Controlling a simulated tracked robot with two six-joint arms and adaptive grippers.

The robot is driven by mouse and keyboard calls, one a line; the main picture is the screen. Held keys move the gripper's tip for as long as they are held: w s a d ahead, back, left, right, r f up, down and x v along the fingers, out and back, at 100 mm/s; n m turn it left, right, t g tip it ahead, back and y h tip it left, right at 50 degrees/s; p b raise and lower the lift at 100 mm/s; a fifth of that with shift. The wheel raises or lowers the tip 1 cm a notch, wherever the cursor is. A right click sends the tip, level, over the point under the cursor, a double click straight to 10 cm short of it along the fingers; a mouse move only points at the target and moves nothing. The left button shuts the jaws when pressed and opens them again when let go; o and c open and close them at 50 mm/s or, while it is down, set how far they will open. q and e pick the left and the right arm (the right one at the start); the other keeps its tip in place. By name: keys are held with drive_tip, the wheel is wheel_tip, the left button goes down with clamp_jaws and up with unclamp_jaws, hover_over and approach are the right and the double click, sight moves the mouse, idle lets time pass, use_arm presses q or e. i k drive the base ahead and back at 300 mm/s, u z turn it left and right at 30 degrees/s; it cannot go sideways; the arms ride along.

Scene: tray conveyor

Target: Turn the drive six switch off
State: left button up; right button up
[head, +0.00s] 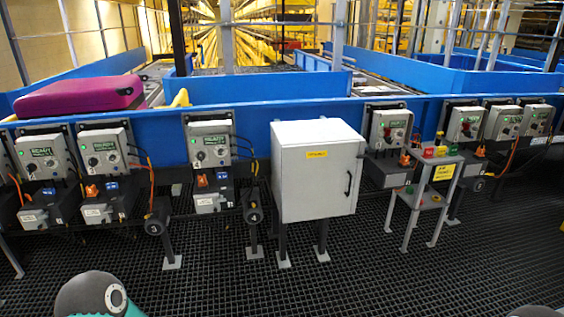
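Several grey drive boxes with round knobs and green displays or labels line the blue conveyor side. On the left are a far-left box (41,171), a second box (104,160) and a third box (208,155). To the right of the white cabinet are a box with a red part (386,142) and three more, including the rightmost box (537,132). The labels are too small to read, so I cannot tell which is drive six or how its switch stands. Neither gripper is in view.
A closed white cabinet (310,193) stands mid-front. A grey stand (437,172) with red, yellow and green buttons is right of it. A magenta suitcase (80,97) lies on the conveyor at left. The dark grating floor (330,290) in front is clear.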

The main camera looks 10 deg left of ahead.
sight(468, 134)
drive_tip(key=u, duration=0.15)
drive_tip(key=i, duration=0.85)
drive_tip(key=z, duration=0.25)
drive_tip(key=k, duration=0.7)
drive_tip(key=u, duration=0.25)
drive_tip(key=i, duration=0.75)
drive_tip(key=z, duration=0.05)
